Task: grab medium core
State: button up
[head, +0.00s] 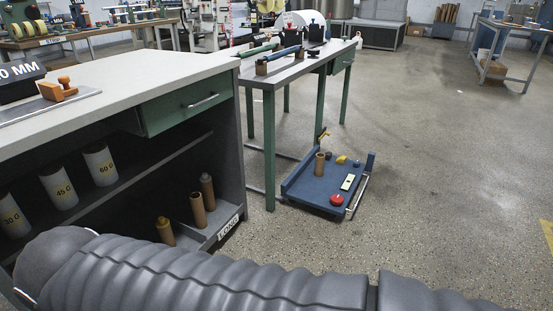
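Three brown cardboard cores stand upright on the low shelf of the near workbench: one with a yellowish top (165,232), an open-topped one (198,212) and one with a greyish top (208,194). A label, seemingly "LONG" (228,227), is on that shelf's front edge. Another upright brown core (319,164) stands on a blue tray-like platform (311,193) on the floor. I cannot tell which core is the medium one. My grey sleeved arm crosses the bottom of the view and hides part of the lower shelf. My gripper does not show.
White rolls labelled 30 G (12,214), 45 G (59,187) and 60 G (100,165) stand inside the near workbench (150,72). A narrower green-legged table (300,65) stands beyond it. The floor (440,150) to the right is open.

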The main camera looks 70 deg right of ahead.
aim_at(319, 165)
jog(key=z, duration=2.8)
